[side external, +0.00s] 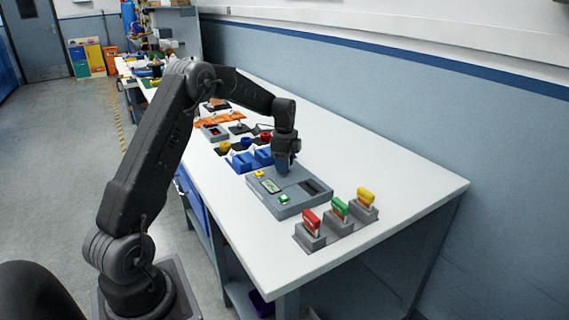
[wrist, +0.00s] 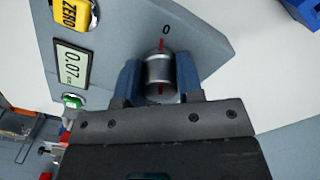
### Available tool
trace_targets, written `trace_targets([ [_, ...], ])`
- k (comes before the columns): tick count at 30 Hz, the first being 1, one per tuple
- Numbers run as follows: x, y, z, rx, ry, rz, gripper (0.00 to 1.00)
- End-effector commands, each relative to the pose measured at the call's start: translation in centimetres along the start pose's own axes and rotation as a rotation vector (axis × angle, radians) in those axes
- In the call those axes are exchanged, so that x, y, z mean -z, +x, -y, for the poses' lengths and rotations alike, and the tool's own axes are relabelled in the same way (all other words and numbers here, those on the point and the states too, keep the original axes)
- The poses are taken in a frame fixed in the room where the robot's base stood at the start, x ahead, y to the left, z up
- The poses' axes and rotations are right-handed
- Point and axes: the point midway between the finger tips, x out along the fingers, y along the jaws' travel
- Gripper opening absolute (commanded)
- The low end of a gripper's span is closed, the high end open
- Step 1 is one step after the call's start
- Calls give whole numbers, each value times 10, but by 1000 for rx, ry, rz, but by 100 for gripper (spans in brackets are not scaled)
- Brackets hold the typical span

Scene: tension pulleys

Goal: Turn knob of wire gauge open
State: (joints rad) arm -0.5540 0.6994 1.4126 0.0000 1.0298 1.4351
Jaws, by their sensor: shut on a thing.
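The wire gauge (side external: 268,207) is a grey box on the white table, with a yellow button, a small display and a green button. In the wrist view the gauge (wrist: 125,22) shows a yellow ZERO button (wrist: 72,14), a display (wrist: 73,64) reading about 0.07 and a green button (wrist: 73,101). The knob (wrist: 160,68) is a silver cylinder with a red line pointing at the 0 mark. My gripper (wrist: 160,85) has its blue fingers on both sides of the knob, shut on it. In the side view my gripper (side external: 284,165) reaches down onto the gauge and hides the knob.
Red, green and yellow handled stamps (side external: 340,211) stand in grey blocks at the table's near end. Blue holders (side external: 248,160) stand just behind the gauge, with more trays and parts beyond. The table's right side is clear.

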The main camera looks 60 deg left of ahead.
Motion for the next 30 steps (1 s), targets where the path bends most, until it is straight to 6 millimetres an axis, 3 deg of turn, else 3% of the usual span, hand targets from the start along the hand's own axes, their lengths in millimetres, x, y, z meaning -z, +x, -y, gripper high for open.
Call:
trace_targets([
  [30,0,-1,0,1,-959,0,11],
])
